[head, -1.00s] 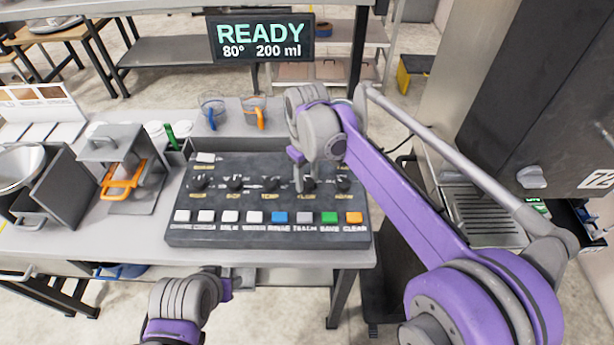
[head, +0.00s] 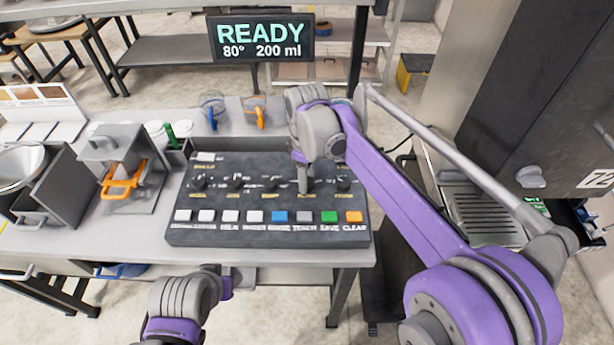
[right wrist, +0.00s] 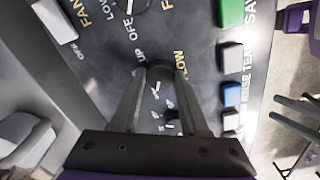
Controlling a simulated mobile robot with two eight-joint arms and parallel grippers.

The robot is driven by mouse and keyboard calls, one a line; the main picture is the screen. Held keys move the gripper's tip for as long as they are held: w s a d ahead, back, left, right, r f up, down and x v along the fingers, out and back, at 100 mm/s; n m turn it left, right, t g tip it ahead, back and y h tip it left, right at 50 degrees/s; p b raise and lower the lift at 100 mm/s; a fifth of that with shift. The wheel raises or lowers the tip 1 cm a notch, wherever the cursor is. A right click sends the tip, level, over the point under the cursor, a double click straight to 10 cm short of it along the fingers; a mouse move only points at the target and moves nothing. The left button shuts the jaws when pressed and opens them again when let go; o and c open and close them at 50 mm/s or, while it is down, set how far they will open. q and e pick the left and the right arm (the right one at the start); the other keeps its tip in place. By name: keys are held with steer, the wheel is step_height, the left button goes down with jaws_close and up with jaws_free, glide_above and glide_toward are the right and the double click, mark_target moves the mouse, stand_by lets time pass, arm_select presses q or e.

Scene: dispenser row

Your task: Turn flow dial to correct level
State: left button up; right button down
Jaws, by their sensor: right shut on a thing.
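The dark control panel (head: 210,165) lies on the counter with a row of dials above a row of coloured buttons. My right gripper (head: 304,190) points down at the dial marked FLOW, fourth from the left. In the right wrist view its fingers (right wrist: 160,72) are shut on the flow dial (right wrist: 160,70), with the yellow FLOW label beside it. My left gripper (head: 236,281) hangs in front of the counter, away from the panel. Its jaws are too unclear to judge.
A display (head: 262,38) reads READY, 80° and 200 ml. Buttons, including a green one (head: 329,217) and an orange one (head: 354,217), lie just in front of the dials. Two cups with blue (head: 212,115) and orange (head: 258,115) handles stand behind the panel.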

steer(key=shift+c, duration=2.1)
jaws_free()
steer(key=shift+r, duration=0.1)
step_height(320, 180, up, 11)
steer(key=shift+p, duration=0.4)
steer(key=shift+f, duration=0.2)
